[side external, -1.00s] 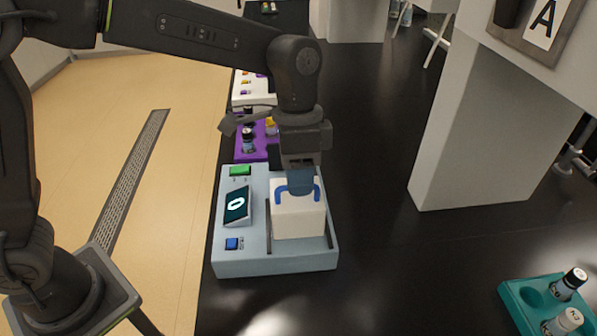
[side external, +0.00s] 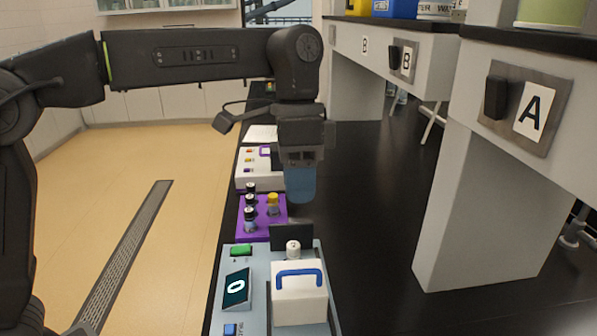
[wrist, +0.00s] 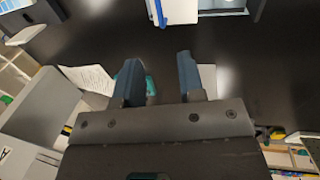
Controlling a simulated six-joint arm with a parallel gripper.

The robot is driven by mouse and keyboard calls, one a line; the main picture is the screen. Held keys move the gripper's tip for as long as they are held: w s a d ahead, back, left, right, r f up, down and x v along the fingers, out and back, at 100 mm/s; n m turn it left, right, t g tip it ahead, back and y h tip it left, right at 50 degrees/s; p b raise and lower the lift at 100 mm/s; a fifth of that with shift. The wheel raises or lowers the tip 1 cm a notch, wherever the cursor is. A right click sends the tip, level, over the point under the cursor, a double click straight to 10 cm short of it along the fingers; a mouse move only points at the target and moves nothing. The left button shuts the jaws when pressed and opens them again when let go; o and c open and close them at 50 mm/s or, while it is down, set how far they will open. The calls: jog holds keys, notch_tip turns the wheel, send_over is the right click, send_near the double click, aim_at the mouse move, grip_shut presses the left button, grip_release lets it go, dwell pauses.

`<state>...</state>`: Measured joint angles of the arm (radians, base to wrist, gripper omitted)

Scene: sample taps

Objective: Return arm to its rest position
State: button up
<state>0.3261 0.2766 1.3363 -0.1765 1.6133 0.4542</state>
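My gripper (side external: 300,188) hangs pointing down in the side view, raised above the bench and clear of everything. In the wrist view its two blue-grey fingers (wrist: 158,80) stand apart with nothing held between them. Below it is a light-blue device (side external: 256,290) with a white block that has a blue handle (side external: 300,293). The white block and its handle also show at the top of the wrist view (wrist: 182,10).
A small white-capped vial (side external: 293,248) stands behind the white block. A purple rack (side external: 262,228) with several vials and a white tray (side external: 257,182) lie farther back. A white pillar (side external: 475,200) stands at right. The black bench (side external: 365,200) between is clear.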

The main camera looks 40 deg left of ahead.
jog(key=shift+w+a+r, duration=0.1)
jog(key=shift+r, duration=0.5)
jog(key=s+a+f+n+t, duration=0.3)
jog(key=s+a+f+n, duration=0.1)
jog(key=s+a, duration=0.4)
jog(key=s+a+f+n+t+y, duration=0.1)
jog(key=s+a+f+n+t, duration=0.3)
jog(key=s+a, duration=0.4)
jog(key=shift+s+f+n+y, duration=0.3)
jog(key=shift+s+f+n, duration=0.2)
jog(key=shift+s+f, duration=0.2)
